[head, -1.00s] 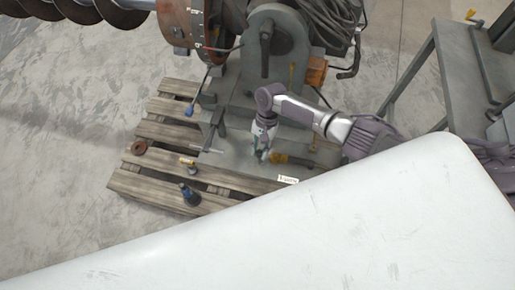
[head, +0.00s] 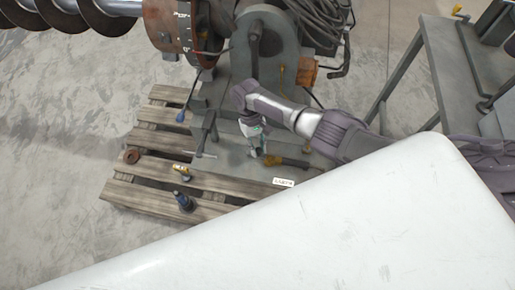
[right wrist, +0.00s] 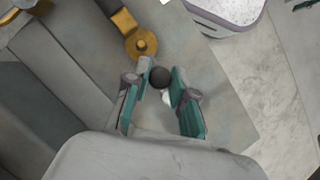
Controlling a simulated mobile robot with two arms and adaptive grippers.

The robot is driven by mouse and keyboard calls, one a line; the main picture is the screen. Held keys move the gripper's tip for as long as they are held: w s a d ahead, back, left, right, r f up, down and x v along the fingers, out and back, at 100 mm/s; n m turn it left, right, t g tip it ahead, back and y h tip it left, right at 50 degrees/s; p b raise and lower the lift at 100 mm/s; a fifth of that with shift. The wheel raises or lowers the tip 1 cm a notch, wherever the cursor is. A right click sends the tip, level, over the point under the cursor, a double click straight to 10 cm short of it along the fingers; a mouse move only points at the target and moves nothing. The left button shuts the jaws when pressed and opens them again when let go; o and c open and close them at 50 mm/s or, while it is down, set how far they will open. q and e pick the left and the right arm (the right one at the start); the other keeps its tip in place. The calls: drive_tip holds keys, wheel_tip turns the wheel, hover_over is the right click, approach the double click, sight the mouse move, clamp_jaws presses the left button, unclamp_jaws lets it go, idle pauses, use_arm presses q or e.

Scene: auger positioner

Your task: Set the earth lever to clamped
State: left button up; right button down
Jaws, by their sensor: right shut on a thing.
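My right gripper (head: 257,152) reaches down over the grey base plate (head: 232,158) of the machine. In the right wrist view, its two teal-padded fingers (right wrist: 161,92) are closed in around a dark round knob (right wrist: 160,77), which I take to be the earth lever's grip. A brass-coloured arm with a round pivot (right wrist: 141,43) lies just beyond the knob; how the two join is hidden. In the head view, an orange-brown piece (head: 287,161) lies right beside the fingertips. A small white label (head: 284,182) sits on the plate's front edge, too small to read. My left gripper is out of view.
A white surface (head: 300,240) fills the foreground.

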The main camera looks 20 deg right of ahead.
drive_tip(key=shift+w+n, duration=0.15)
drive_tip(key=shift+n, duration=0.25)
drive_tip(key=c, duration=1)
unclamp_jaws()
drive_tip(key=shift+r, duration=0.1)
drive_tip(key=v, duration=1.2)
drive_tip(key=shift+a, duration=0.1)
